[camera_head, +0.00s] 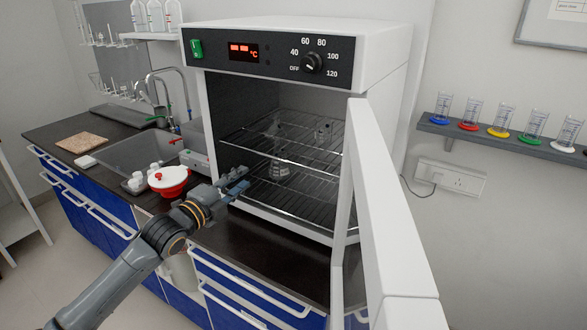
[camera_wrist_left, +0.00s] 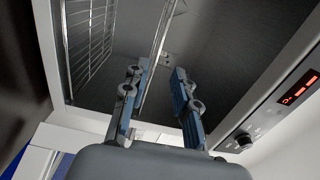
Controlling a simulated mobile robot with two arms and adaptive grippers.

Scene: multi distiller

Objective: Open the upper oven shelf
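The white oven (camera_head: 375,50) stands on the dark counter with its door (camera_head: 385,220) swung open to the right. Inside, the upper wire shelf (camera_head: 315,150) lies above the lower wire shelf (camera_head: 290,205). My left gripper (camera_head: 240,180) is at the left front of the oven opening, fingers pointing in. In the left wrist view, my left gripper (camera_wrist_left: 160,95) is open, its blue-padded fingers apart. The upper shelf (camera_wrist_left: 157,40) shows nearly edge-on between them, closer to the left finger; I cannot tell whether they touch. My right gripper is out of view.
Glass flasks (camera_head: 277,168) stand inside the oven. A red and white pot (camera_head: 170,180) sits on the counter left of the gripper, near the sink (camera_head: 140,152). A wall shelf (camera_head: 500,138) with coloured-base cylinders is at the right. The open door bounds the right side.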

